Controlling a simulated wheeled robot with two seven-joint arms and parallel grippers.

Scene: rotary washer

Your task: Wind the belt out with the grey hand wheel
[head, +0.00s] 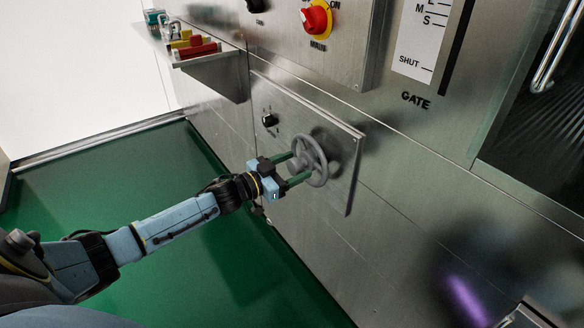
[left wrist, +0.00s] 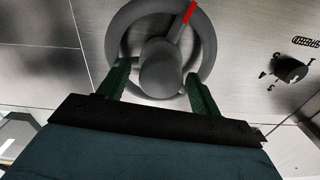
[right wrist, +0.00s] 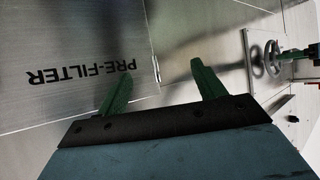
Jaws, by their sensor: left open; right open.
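The grey hand wheel (head: 311,161) is mounted on a square metal panel low on the machine front. In the left wrist view the wheel (left wrist: 121,33) fills the top middle, with a round hub and a red mark on its rim at the upper right. My left gripper (head: 294,168) is open at the wheel, its two green fingers (left wrist: 158,82) pointing at it, one to each side of the hub. I cannot tell whether they touch the wheel. My right gripper (right wrist: 155,80) is open and empty, facing bare metal. I see no belt.
A small black knob (head: 269,120) sits on the panel beside the wheel. A red and yellow rotary switch (head: 317,18) and a gate scale (head: 417,40) are above. A shelf (head: 193,55) holds coloured items. A PRE-FILTER panel (right wrist: 80,100) is before my right gripper. The green floor (head: 150,190) is clear.

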